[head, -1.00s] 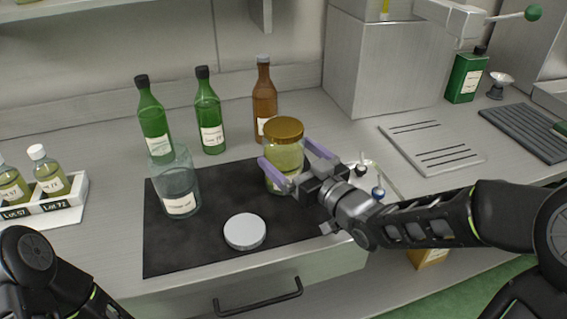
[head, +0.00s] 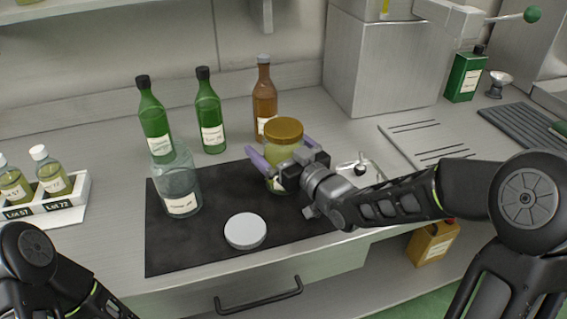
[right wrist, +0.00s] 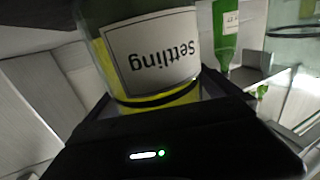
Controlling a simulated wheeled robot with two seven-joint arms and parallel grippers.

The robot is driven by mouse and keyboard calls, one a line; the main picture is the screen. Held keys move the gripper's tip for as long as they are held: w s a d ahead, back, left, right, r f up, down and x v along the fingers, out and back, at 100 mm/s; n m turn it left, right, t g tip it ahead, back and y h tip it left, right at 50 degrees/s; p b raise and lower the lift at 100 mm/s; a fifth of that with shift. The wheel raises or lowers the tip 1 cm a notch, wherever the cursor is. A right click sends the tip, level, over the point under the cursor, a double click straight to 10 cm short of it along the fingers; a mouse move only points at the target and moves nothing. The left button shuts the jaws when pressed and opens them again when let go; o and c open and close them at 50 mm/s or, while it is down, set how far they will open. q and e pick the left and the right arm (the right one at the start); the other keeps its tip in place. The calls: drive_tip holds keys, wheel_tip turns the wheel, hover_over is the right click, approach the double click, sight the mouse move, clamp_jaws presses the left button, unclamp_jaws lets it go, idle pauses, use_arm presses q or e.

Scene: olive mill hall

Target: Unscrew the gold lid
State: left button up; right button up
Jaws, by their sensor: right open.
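The gold lid (head: 284,128) sits on top of a glass jar (head: 280,158) holding yellow-green liquid, upright on the dark mat. My right gripper (head: 277,158) is open, with its purple fingers around the jar's body below the lid; I cannot tell whether they touch the glass. In the right wrist view the jar (right wrist: 150,55) stands close in front of the gripper, its label reading "Settling" upside down. The lid is not in that view. My left arm shows at the lower left of the head view, but its gripper is out of view.
An open empty jar (head: 180,190) and a pale round lid (head: 245,231) share the dark mat (head: 200,257). Green bottles (head: 211,120) and a brown bottle (head: 264,100) stand behind. A bottle rack (head: 60,205) is at left. The mat's front left is clear.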

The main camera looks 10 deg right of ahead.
sight(275, 120)
drive_tip(key=shift+c, duration=0.3)
drive_tip(key=c, duration=2)
drive_tip(key=shift+r, duration=0.15)
drive_tip(key=shift+c, duration=0.3)
drive_tip(key=shift+r, duration=0.15)
wheel_tip(275, 120, up, 10)
drive_tip(key=shift+f, duration=0.1)
